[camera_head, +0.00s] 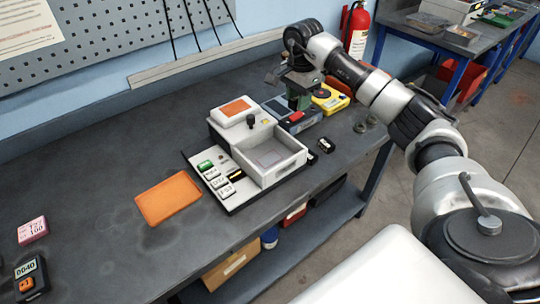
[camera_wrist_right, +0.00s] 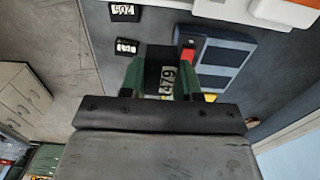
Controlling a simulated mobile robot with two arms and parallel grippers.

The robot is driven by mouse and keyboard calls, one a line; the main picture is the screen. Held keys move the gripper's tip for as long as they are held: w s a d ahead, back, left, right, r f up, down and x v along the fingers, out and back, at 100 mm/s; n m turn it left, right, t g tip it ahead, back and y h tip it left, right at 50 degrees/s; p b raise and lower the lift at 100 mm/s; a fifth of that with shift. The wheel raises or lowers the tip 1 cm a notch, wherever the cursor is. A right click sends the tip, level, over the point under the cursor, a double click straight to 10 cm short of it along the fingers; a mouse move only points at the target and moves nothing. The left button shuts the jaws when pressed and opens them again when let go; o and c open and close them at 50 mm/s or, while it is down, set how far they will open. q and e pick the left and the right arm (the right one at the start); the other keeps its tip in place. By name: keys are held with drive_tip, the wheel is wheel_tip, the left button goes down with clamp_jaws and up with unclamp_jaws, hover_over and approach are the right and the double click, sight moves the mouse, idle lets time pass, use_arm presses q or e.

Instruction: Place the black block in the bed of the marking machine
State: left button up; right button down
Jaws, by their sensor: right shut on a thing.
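My right gripper (camera_head: 298,100) is at the back of the bench, over the blue device behind the marking machine. In the right wrist view its green fingers (camera_wrist_right: 161,82) are shut on a black block (camera_wrist_right: 158,62) with a label reading 479. The head view does not show this block clearly. The white marking machine (camera_head: 233,111) stands mid-bench, with an orange screen and a dark head. Its open, white-walled bed (camera_head: 271,157) shows a grey square on the floor and no block. My left gripper is not in view.
Two other black labelled blocks, one (camera_head: 326,145) and another (camera_head: 312,158), lie right of the bed. A blue device (camera_wrist_right: 225,60) with a red button and a yellow device (camera_head: 330,98) stand behind. An orange tray (camera_head: 168,198) lies left of the machine's keys.

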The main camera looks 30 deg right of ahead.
drive_tip(key=p, duration=0.4)
hover_over(269, 159)
wheel_tip(269, 159, down, 6)
drive_tip(key=shift+d+f, duration=0.1)
drive_tip(key=shift+f, duration=0.75)
wheel_tip(269, 159, down, 2)
drive_tip(key=shift+f+p, duration=0.2)
drive_tip(key=shift+p, duration=0.5)
drive_tip(key=shift+f, duration=0.3)
drive_tip(key=shift+f, duration=0.1)
drive_tip(key=shift+f+b, duration=0.15)
drive_tip(key=shift+b, duration=0.15)
drive_tip(key=c, duration=0.8)
unclamp_jaws()
